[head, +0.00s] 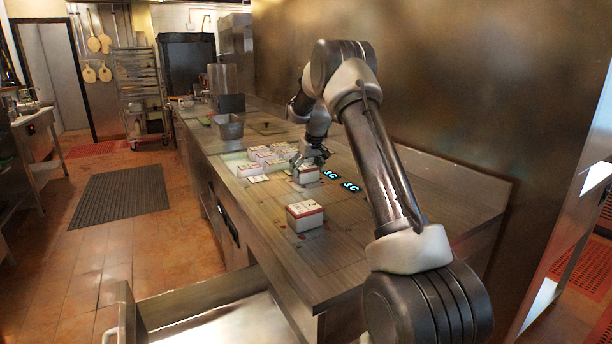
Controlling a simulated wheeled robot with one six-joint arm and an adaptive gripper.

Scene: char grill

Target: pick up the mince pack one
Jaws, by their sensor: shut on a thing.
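My gripper (306,163) is over the counter, pointing down at a white box-shaped pack (308,175) with a reddish top edge, and is shut on it. The fingers hide part of this pack, and I cannot tell whether it is clear of the counter. A similar white pack with a red band (305,217) stands alone nearer the counter's front edge. Several more white packs (250,170) stand in a cluster to the left of my gripper. The labels are too small to read, so I cannot tell which pack is mince pack one.
The steel counter (350,240) has bare room around the lone pack. Two dark tiles with glowing cyan marks (351,187) lie right of my gripper. A metal container (229,127) stands farther back. A brown wall (430,90) rises behind the counter.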

